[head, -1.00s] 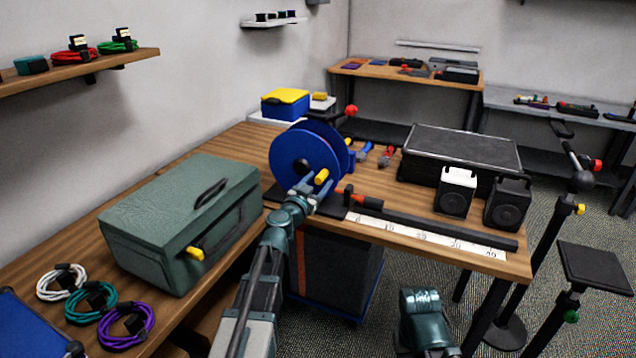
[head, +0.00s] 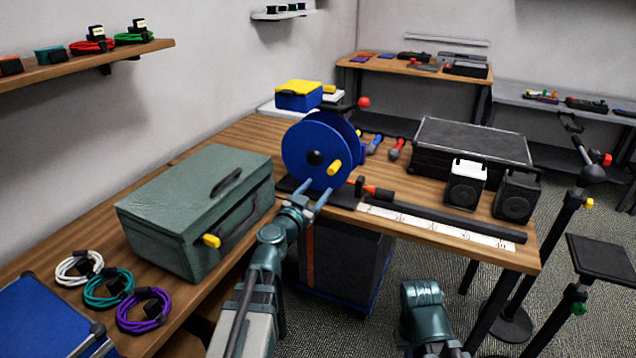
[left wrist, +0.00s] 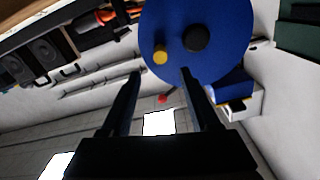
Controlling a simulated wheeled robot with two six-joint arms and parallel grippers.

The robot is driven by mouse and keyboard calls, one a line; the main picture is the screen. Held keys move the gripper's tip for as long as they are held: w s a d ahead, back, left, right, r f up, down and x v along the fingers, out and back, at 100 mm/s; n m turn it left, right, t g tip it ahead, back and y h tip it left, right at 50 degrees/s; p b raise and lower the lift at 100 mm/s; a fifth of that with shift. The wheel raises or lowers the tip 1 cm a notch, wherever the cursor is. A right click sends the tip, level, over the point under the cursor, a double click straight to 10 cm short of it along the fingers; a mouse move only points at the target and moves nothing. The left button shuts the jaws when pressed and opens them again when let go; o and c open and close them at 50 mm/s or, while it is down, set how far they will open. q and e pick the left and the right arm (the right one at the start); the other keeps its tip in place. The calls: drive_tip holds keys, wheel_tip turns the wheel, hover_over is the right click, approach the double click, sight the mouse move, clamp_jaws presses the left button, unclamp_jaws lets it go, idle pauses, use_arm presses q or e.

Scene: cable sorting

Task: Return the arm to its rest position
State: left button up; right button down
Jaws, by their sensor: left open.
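My left arm comes up from the bottom in the head view. Its left gripper (head: 312,196) is open and empty, with the fingers pointing at the lower part of the blue cable reel (head: 305,140). The reel stands upright on the wooden bench and has a yellow handle (head: 334,167). In the left wrist view the two dark fingers (left wrist: 160,82) are spread apart, with the blue reel (left wrist: 215,25) beyond their tips and nothing between them. A part of my other arm shows at the bottom right of centre, but its gripper is not in view.
A green case (head: 180,215) stands left of my left arm. White, teal and purple cable coils (head: 143,310) lie in front of it. A ruler strip (head: 440,228), speakers (head: 465,184) and a black case (head: 470,145) are on the right of the bench (head: 400,180).

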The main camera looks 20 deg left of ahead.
use_arm(q)
drive_tip(key=s, duration=0.3)
drive_tip(key=shift+s+a, duration=0.2)
drive_tip(key=shift+s, duration=0.05)
use_arm(e)
drive_tip(key=shift+s+a, duration=0.4)
drive_tip(key=shift+a, duration=0.05)
